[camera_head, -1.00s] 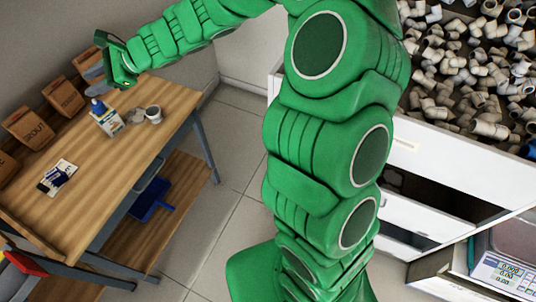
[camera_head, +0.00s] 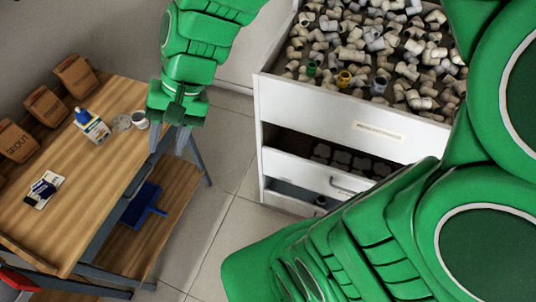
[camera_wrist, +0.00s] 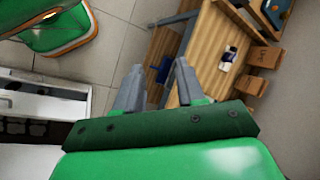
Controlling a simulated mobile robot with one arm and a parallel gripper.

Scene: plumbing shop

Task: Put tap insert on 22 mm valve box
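My gripper (camera_head: 172,140) hangs pointing down beside the right end of the wooden workbench, left of the white drawer unit. In the wrist view its two grey fingers (camera_wrist: 157,88) are spread apart with nothing between them. I cannot make out a tap insert in either view. No box reads as a 22 mm valve box. A drawer (camera_head: 315,178) of the unit stands open and holds dark pieces, too small to identify. The unit's top is full of loose grey and white pipe fittings (camera_head: 350,52).
The workbench (camera_head: 95,190) carries several brown boxes (camera_head: 75,75) along the wall, a small carton (camera_head: 93,127), a white cup (camera_head: 140,120) and a dark-and-white item (camera_head: 42,188). A blue dustpan (camera_head: 143,205) lies on its lower shelf. Tiled floor separates bench and drawers.

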